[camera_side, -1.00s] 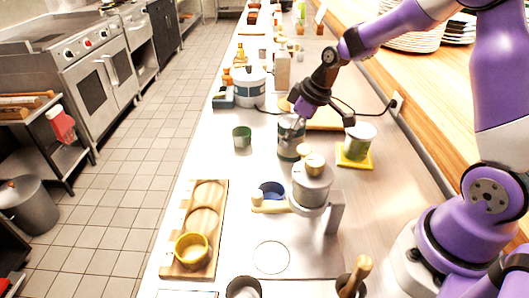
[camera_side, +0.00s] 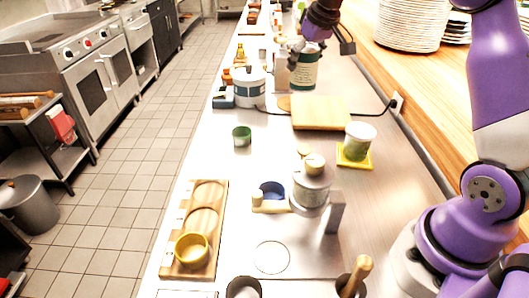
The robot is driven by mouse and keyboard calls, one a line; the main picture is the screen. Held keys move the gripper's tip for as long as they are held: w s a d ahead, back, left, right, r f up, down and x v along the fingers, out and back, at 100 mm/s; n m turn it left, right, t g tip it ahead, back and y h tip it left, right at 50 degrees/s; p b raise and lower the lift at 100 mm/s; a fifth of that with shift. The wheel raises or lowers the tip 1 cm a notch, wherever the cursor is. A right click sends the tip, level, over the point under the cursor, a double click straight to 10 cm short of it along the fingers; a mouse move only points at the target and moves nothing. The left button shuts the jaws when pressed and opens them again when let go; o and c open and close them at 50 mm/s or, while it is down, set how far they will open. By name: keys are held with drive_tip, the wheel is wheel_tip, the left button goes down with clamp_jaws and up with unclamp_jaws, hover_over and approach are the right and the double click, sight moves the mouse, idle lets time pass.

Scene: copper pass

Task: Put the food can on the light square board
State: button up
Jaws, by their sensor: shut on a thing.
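The food can (camera_side: 303,74), a green and white-banded cylinder, is held upright in the air near the top of the side view. My gripper (camera_side: 301,47) is shut on its upper part from above; the fingertips are partly hidden. The light square board (camera_side: 322,114) is a pale wooden square lying on the counter, just below the can in the picture. The can is apart from the board, and its exact height above the counter is hard to tell.
A small green cup (camera_side: 242,136) and a grey press-like device (camera_side: 312,185) are nearer. A dark cable crosses behind the board.

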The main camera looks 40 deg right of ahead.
drive_tip(key=shift+w+d+f, duration=0.1)
drive_tip(key=shift+d+f, duration=4.85)
drive_tip(key=shift+f, duration=0.05)
drive_tip(key=o, duration=1.3)
drive_tip(key=shift+f, duration=0.1)
drive_tip(key=shift+o, duration=0.2)
